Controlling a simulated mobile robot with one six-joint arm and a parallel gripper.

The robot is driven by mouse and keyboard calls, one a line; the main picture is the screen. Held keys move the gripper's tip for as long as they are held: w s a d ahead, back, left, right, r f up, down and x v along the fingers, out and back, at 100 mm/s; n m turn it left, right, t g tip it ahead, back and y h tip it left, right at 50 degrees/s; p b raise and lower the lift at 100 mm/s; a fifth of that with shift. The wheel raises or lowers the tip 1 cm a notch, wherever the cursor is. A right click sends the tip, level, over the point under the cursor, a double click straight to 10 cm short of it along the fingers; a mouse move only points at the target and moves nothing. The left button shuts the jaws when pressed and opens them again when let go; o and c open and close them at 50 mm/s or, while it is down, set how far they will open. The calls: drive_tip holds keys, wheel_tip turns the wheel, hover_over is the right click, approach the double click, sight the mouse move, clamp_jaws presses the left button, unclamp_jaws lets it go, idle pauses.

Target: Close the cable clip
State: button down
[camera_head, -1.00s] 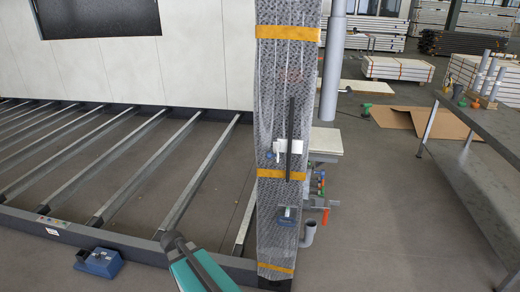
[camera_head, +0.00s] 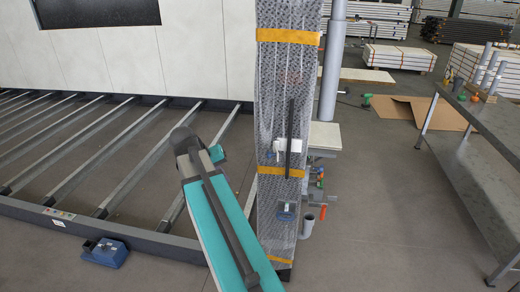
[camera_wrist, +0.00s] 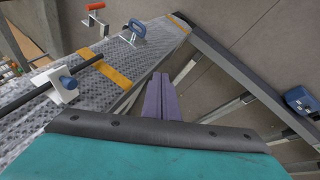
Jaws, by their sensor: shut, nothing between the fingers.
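The cable clip is a small white block with a blue part, on the front of the wrapped column (camera_head: 285,95). The clip (camera_head: 295,146) sits around a dark upright cable (camera_head: 291,120), with a white piece sticking out to the left. In the wrist view, the clip (camera_wrist: 62,90) is at the left with the cable (camera_wrist: 24,99) running through it. I cannot tell for sure how far it is open. My gripper (camera_wrist: 160,78) shows purple fingers shut and empty, apart from the clip and to its right in that view. In the head view the fingers are not clearly visible.
A blue clamp (camera_head: 286,213) sits lower on the column. Yellow bands (camera_head: 289,37) circle the column. A floor frame of metal bars (camera_head: 130,180) lies left, with a blue box (camera_head: 105,253) before it. A grey workbench (camera_head: 480,135) stands right, with clear floor between.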

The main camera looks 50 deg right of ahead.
drive_tip(key=s+d+r+m+p, duration=0.1)
drive_tip(key=d+r, duration=0.1)
drive_tip(key=r, duration=0.5)
drive_tip(key=s+d+r+m+h, duration=0.1)
drive_tip(key=d+r, duration=0.2)
drive_tip(key=r, duration=0.4)
drive_tip(key=shift+s+p, duration=0.25)
drive_tip(key=shift+p, duration=0.15)
drive_tip(key=shift+d+f, duration=0.1)
drive_tip(key=shift+f, duration=0.05)
drive_tip(key=s+d+f+b, duration=0.2)
drive_tip(key=d+f+b, duration=0.4)
drive_tip(key=d, duration=0.3)
drive_tip(key=shift+s+f+b, duration=0.25)
drive_tip(key=shift+f+b, duration=0.15)
drive_tip(key=shift+f, duration=0.5)
drive_tip(key=shift+s+d, duration=0.1)
drive_tip(key=shift+s, duration=0.05)
